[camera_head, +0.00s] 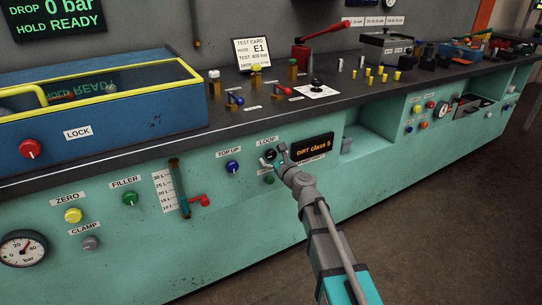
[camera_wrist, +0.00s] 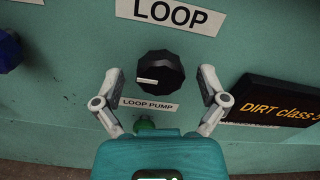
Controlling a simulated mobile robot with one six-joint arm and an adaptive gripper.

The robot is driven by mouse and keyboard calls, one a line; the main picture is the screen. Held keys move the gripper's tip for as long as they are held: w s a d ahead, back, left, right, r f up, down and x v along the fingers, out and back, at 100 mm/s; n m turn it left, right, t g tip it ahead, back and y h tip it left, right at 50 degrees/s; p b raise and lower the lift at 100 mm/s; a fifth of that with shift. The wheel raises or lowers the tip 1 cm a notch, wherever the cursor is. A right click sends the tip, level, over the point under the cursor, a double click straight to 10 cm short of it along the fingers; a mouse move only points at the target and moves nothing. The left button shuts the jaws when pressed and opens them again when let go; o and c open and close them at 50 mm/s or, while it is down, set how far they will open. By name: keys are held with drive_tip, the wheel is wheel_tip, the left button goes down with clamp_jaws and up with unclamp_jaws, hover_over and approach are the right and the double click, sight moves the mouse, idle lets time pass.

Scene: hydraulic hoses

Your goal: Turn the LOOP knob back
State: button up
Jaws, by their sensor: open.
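The LOOP knob (camera_wrist: 160,73) is black and faceted, with a white pointer mark toward its left side in the wrist view. It sits on the teal panel under the LOOP label (camera_wrist: 178,13) and above a LOOP PUMP label (camera_wrist: 148,105). In the head view the knob (camera_head: 271,154) is partly behind my gripper. My gripper (camera_wrist: 158,92) is open, with one finger on each side of the knob and a visible gap on both sides. It also shows in the head view (camera_head: 273,158). No finger appears to touch the knob.
A blue TOP UP knob (camera_head: 233,167) is to the left. A display reading DIRT class 5 (camera_wrist: 287,108) is close on the right. A green button (camera_wrist: 146,124) lies below the knob, partly hidden by my gripper. The dark bench top (camera_head: 225,128) overhangs above.

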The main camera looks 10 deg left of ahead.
drive_tip(key=shift+w+a, duration=0.2)
drive_tip(key=shift+w, duration=0.05)
drive_tip(key=c, duration=1.1)
drive_tip(key=shift+c, duration=0.2)
